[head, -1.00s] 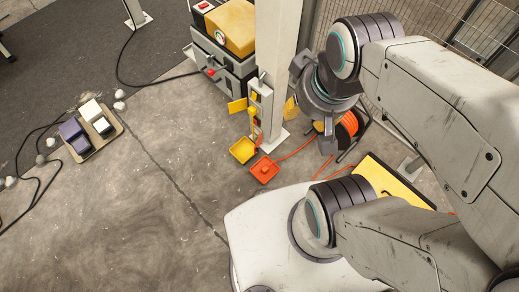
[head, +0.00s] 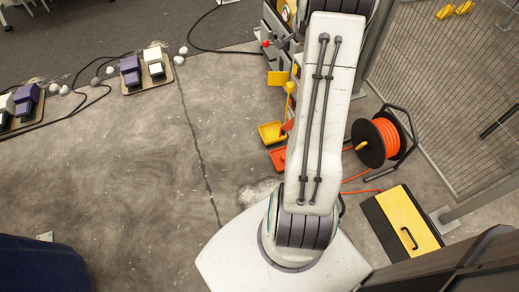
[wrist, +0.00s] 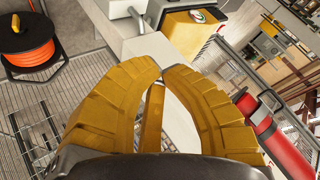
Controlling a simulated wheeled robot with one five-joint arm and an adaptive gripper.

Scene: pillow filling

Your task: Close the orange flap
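The orange flap (head: 279,157) hangs low on the post in the head view, tilted outward like a shallow tray. My arm covers its right part. A yellow flap (head: 270,133) hangs open just above it, and another yellow flap (head: 277,78) shows higher up. My gripper (wrist: 163,69) shows in the wrist view as two yellow fingers with tips almost together. Nothing is seen held at the tips. A narrow yellow bar shows between the fingers; I cannot tell what it belongs to. The orange flap is not visible in the wrist view. My arm hides the gripper in the head view.
An orange cable reel (head: 380,140) stands right of my arm, its cable on the floor. A yellow-topped black box (head: 404,222) lies nearer, beside a mesh fence (head: 450,90). Pedal boards (head: 147,75) lie at left. The floor at centre-left is clear.

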